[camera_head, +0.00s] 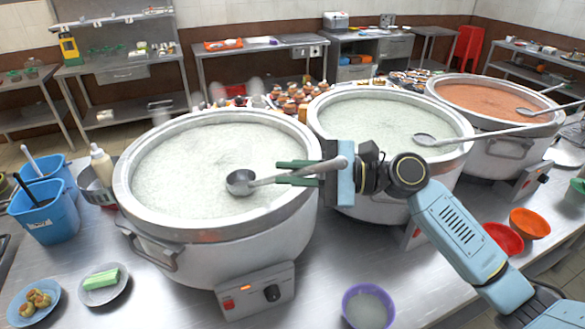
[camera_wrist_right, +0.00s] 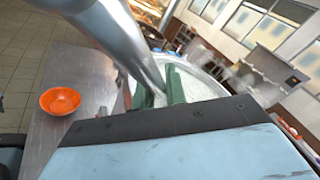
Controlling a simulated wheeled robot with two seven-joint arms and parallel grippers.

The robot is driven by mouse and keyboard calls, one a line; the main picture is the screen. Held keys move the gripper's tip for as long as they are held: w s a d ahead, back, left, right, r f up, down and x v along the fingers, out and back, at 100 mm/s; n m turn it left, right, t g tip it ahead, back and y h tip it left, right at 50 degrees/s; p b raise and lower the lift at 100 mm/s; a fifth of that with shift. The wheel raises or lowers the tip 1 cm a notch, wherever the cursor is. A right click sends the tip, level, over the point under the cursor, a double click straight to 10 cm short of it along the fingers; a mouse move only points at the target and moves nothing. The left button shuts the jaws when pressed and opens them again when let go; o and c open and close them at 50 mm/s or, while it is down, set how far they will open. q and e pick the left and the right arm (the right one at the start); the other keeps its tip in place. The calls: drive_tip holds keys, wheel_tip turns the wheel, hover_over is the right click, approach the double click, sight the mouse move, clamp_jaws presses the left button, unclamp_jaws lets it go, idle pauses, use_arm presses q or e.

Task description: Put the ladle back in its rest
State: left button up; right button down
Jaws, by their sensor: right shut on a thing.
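The ladle (camera_head: 241,182) is metal with a round bowl and a long handle. Its bowl is over the white congee in the left stockpot (camera_head: 154,236); whether it touches the congee is hard to tell. My right gripper (camera_head: 283,173) is shut on the ladle's handle above the pot's right rim, and the handle end sticks out past the jaws. In the right wrist view the thick handle (camera_wrist_right: 118,38) runs between the green fingers (camera_wrist_right: 158,92). I cannot make out a ladle rest for certain. My left gripper is not in view.
The middle stockpot (camera_head: 375,110) holds white congee and the far right one (camera_head: 490,97) orange; ladles lie across both. Blue buckets (camera_head: 48,212), a squeeze bottle (camera_head: 102,165) and small plates (camera_head: 105,287) stand at left. A purple bowl (camera_head: 368,307) sits at the front.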

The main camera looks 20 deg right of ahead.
drive_tip(key=shift+f+b, duration=0.3)
drive_tip(key=shift+f, duration=0.5)
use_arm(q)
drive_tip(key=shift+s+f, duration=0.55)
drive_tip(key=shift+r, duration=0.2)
use_arm(e)
drive_tip(key=shift+s+d, duration=0.1)
drive_tip(key=shift+d, duration=0.1)
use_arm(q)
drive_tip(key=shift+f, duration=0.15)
use_arm(e)
drive_tip(key=shift+f, duration=0.45)
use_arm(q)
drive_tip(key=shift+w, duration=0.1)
use_arm(e)
drive_tip(key=c, duration=1.3)
unclamp_jaws()
drive_tip(key=shift+c, duration=0.2)
